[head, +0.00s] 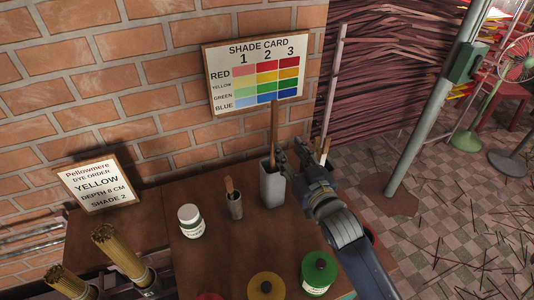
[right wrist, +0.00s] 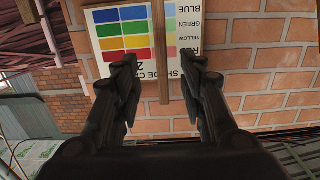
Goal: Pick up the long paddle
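The long paddle (head: 274,125) is a slim brown wooden stick standing upright in a tall grey-white holder (head: 271,185) on the brown table. My right gripper (head: 291,153) is open beside the paddle's shaft, above the holder's rim. In the right wrist view, the paddle (right wrist: 164,55) runs between the two spread fingertips of my right gripper (right wrist: 159,58), with a gap visible on each side. The paddle's lower end is hidden inside the holder. I do not make out my left gripper in the head view.
A small cup with a shorter wooden handle (head: 230,185) and a white jar (head: 191,221) stand left of the holder. Incense bundles (head: 120,251) are at lower left. A brick wall with a shade card (head: 256,72) rises behind.

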